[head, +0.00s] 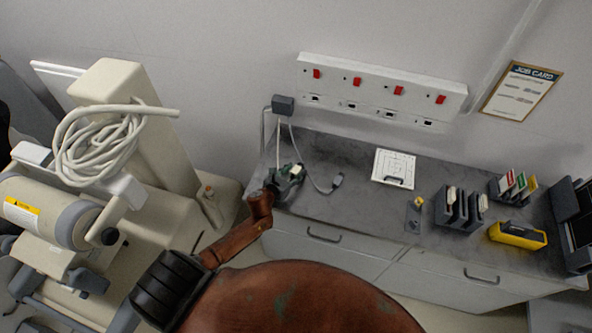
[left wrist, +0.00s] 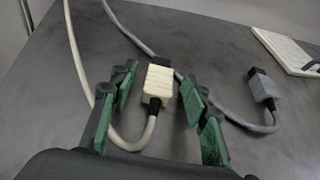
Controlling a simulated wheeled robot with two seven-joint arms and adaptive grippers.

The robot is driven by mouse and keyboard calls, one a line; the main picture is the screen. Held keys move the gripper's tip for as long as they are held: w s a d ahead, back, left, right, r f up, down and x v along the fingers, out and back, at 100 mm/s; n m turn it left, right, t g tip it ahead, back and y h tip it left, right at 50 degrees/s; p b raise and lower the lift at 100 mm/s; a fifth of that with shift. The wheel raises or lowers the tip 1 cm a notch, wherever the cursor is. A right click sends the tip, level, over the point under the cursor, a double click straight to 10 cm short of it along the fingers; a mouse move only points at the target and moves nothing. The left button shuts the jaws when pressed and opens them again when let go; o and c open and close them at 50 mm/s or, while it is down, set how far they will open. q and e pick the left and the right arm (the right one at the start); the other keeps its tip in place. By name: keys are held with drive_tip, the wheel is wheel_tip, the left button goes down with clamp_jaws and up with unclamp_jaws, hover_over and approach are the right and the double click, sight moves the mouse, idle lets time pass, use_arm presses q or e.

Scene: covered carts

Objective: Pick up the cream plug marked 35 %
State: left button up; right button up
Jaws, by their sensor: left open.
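The cream plug (left wrist: 158,84) lies on the grey counter with its dark end pointing away and its cream cable curling back at the near end. In the head view the cream plug (head: 297,171) shows as a small pale spot at my left gripper. No 35 % marking can be read on it. My left gripper (left wrist: 160,94) is open, its green fingers on both sides of the plug with gaps and nothing gripped. In the head view the left gripper (head: 288,175) is low over the counter's left end. My right gripper is not in view.
A grey plug (left wrist: 262,86) with a grey cable lies to the right on the counter (head: 340,210). A white panel (head: 394,169), a dark rack (head: 461,209) and a yellow tool (head: 518,235) are farther right. A socket strip (head: 380,90) is on the wall. A cart (head: 150,130) stands left.

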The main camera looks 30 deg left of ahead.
use_arm(q)
clamp_jaws()
idle(0.6)
